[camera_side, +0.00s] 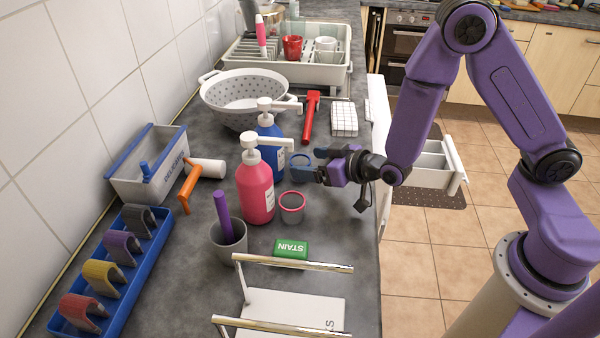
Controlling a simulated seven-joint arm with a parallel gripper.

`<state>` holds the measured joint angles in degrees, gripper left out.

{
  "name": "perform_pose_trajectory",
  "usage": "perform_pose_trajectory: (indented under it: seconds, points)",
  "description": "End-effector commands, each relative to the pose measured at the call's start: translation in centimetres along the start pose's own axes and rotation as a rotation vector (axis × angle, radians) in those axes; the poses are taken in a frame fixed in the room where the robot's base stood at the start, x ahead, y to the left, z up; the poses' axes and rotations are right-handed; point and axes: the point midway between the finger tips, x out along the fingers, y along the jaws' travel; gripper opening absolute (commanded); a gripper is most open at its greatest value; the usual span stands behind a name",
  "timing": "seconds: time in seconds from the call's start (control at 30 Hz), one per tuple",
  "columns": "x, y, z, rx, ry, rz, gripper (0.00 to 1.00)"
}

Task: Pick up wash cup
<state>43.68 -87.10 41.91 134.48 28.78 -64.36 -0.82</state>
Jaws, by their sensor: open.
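Two small cups stand on the dark counter in the middle of the view. One is a grey cup with a red rim (291,211). The other is a blue-rimmed cup (300,160), partly hidden by my gripper. I cannot tell which one is the wash cup. My gripper (311,165) is open and points left, at the front right side of the blue-rimmed cup. The picture does not show clearly whether it touches that cup. The red-rimmed cup is just below and left of the gripper in the picture, apart from it.
A red pump bottle (256,190) and a blue pump bottle (269,135) stand close left of the cups. A green STAIN block (291,249) and chrome-railed rack (300,302) lie nearer. A red-handled tool (309,118) and white block (344,119) lie behind.

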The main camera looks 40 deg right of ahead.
Motion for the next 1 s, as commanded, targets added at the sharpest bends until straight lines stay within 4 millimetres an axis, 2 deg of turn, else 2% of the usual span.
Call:
perform_pose_trajectory:
  seconds: [0.2, 0.5, 0.57, 0.6, 0.7, 1.0]
  points:
    - [2.3, 0.0, 0.0, 0.001, -0.001, 0.0, 0.82]
    - [2.6, 0.0, 0.0, 0.0, -0.001, -0.001, 0.82]
    - [2.6, 0.0, 0.0, 0.0, -0.001, -0.001, 0.66]
    - [2.6, 0.0, 0.0, 0.0, -0.001, 0.0, 0.53]
    - [2.6, 0.0, 0.0, 0.0, -0.001, -0.001, 0.23]
    - [2.6, 0.0, 0.0, 0.0, -0.001, -0.001, 0.23]
